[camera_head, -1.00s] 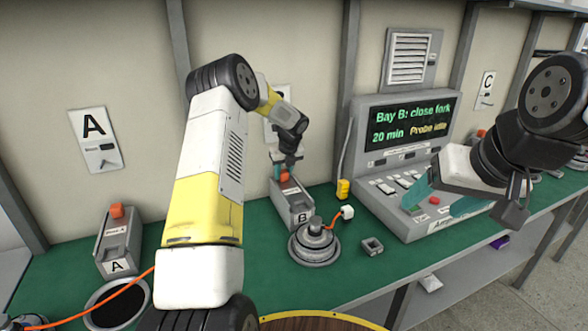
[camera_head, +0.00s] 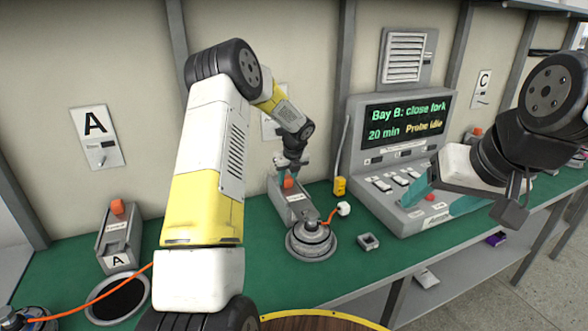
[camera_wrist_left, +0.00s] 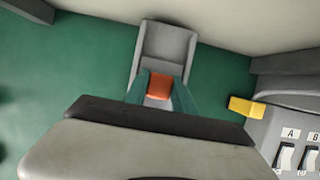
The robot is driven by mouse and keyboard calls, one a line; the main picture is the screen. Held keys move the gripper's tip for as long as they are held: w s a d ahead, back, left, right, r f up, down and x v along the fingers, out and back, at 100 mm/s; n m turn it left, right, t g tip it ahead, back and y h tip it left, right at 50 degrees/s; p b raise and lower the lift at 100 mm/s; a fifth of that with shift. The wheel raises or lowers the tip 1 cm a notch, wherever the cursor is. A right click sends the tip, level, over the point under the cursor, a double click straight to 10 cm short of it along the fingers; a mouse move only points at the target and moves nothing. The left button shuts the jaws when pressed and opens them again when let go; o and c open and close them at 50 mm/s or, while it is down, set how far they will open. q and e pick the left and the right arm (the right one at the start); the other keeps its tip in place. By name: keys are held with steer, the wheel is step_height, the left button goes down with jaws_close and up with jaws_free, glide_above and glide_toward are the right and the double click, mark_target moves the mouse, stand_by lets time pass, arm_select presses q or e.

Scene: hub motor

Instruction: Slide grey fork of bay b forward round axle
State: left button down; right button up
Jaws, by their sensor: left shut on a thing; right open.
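Bay B's grey fork housing (camera_head: 276,200) stands on the green bench, with an orange knob (camera_head: 289,183) on its slide. The knob also shows in the left wrist view (camera_wrist_left: 159,86), between teal fingertips. My left gripper (camera_head: 290,172) is shut on this knob from above. The hub motor (camera_head: 312,241), a grey disc with an upright axle (camera_head: 311,220), stands just in front of the housing. The fork's front end is close to the axle; I cannot tell whether its prongs are around it. My right gripper (camera_head: 446,196) is open and empty before the console.
The console (camera_head: 408,150) reads "Bay B: close fork" and "Probe idle". Bay A's fork (camera_head: 118,238) stands at the left. A yellow block (camera_head: 339,186), a white plug (camera_head: 344,208) on an orange cable and a small grey square part (camera_head: 368,241) are near the motor.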

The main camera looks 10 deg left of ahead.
mark_target(291, 190)
arm_select(q)
steer(key=s+d, duration=0.2)
steer(key=s, duration=0.1)
steer(key=shift+s+d+r, duration=0.1)
steer(key=shift+s+d, duration=0.15)
steer(key=shift+d, duration=0.05)
steer(key=shift+s, duration=0.1)
steer(key=shift+d, duration=0.1)
steer(key=c, duration=1.3)
jaws_free()
steer(key=shift+s, duration=0.1)
steer(key=shift+r, duration=0.15)
steer(key=v, duration=0.7)
steer(key=shift+s+d+r, duration=0.1)
steer(key=shift+s, duration=0.05)
